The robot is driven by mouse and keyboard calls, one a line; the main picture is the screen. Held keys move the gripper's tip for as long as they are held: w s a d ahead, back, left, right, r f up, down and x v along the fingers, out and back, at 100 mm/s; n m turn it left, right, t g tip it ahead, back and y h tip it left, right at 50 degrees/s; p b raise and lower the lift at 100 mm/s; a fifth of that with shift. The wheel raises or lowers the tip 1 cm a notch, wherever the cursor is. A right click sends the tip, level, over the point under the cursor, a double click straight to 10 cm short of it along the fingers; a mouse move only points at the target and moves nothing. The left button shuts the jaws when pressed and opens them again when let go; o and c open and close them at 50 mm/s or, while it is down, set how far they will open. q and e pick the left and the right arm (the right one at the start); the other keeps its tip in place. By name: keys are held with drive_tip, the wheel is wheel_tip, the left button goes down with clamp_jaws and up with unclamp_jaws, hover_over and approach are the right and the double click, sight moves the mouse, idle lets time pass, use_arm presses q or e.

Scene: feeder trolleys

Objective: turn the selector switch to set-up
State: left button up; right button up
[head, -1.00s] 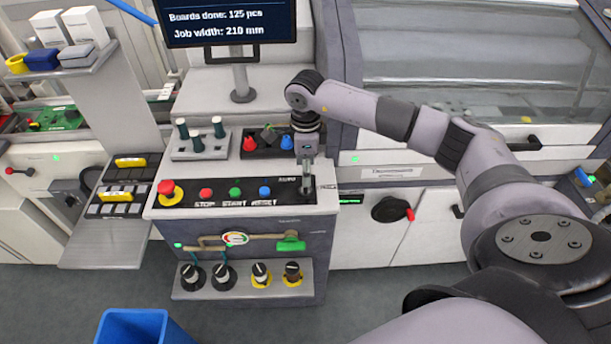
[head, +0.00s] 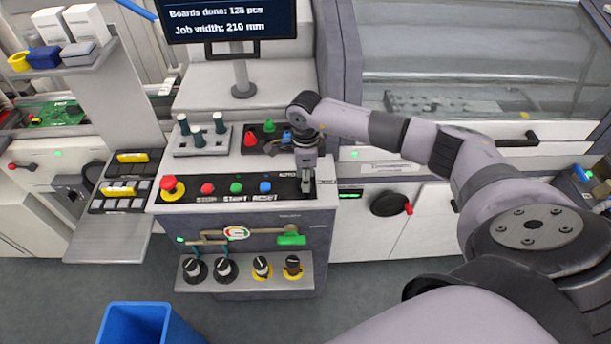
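The control panel (head: 213,190) carries a red emergency stop on a yellow base (head: 171,186), then red, green and blue buttons in a row. The selector switch sits at the panel's right end and is hidden behind my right gripper (head: 307,190). That gripper points down over this spot, with its fingertips at the panel surface. The fingers look close together, but I cannot tell whether they hold the switch knob. My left gripper is not in view.
A dark tray (head: 255,148) with coloured parts and a grey rack with bottles (head: 203,152) stand behind the panel. Below are a green-handled valve (head: 291,239) and a shelf of several knobs (head: 245,283). A monitor (head: 228,18) stands above; a blue bin (head: 140,322) is on the floor.

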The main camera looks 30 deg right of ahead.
drive_tip(key=c, duration=0.6)
drive_tip(key=shift+c, duration=0.2)
drive_tip(key=shift+f+m+b, duration=0.1)
drive_tip(key=shift+m+b, duration=0.75)
drive_tip(key=shift+m, duration=0.35)
drive_tip(key=m+b, duration=0.1)
drive_tip(key=m, duration=0.2)
drive_tip(key=shift+m+b, duration=0.3)
drive_tip(key=shift+b, duration=0.1)
drive_tip(key=m+b, duration=0.1)
drive_tip(key=m, duration=0.2)
drive_tip(key=shift+m+b, duration=0.55)
drive_tip(key=shift+m, duration=0.85)
